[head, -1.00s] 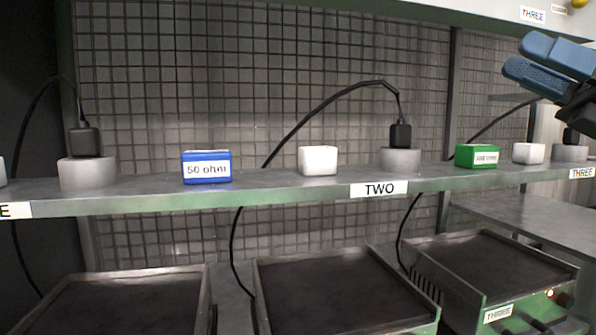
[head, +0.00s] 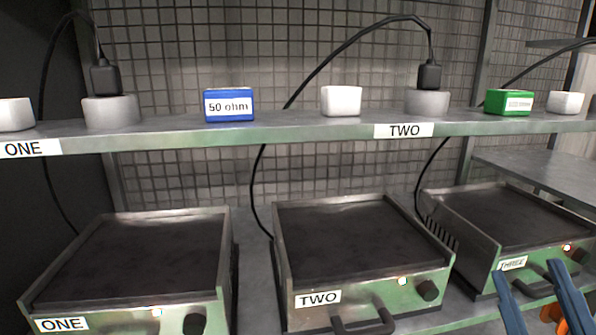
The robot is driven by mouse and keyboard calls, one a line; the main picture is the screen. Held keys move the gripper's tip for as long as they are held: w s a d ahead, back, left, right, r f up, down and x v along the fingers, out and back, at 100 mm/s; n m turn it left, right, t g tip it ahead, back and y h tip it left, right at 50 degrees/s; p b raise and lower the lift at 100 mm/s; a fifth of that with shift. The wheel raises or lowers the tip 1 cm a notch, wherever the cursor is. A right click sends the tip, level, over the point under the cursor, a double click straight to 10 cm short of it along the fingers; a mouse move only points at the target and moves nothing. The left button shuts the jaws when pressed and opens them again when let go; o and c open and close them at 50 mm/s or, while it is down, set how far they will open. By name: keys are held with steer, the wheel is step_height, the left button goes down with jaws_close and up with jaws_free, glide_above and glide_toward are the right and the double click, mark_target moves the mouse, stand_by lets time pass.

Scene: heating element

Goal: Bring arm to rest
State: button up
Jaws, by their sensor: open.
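My gripper (head: 535,290) shows at the bottom right of the head view, in front of hotplate THREE (head: 500,215). Its two blue fingers stand apart with nothing between them, so it is open and empty. The rest of my arm is outside the picture.
A shelf (head: 300,130) holds a blue 50 ohm block (head: 229,105), a green block (head: 508,102), several white blocks and round grey bases with black plugs (head: 429,75). Below stand hotplates ONE (head: 130,260) and TWO (head: 355,240). Black cables hang behind.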

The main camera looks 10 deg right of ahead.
steer(key=s+a+f+m+g, duration=0.2)
steer(key=s+f+m+g, duration=0.2)
steer(key=s+f, duration=0.5)
steer(key=s+a+f+m+g+h, duration=0.1)
steer(key=s+f+m+g, duration=0.4)
steer(key=s, duration=0.9)
step_height(320, 180, down, 6)
steer(key=a+g, duration=0.1)
steer(key=g, duration=0.2)
steer(key=shift+s+r, duration=0.15)
steer(key=shift+r, duration=0.1)
steer(key=shift+a, duration=0.1)
stand_by(0.3)
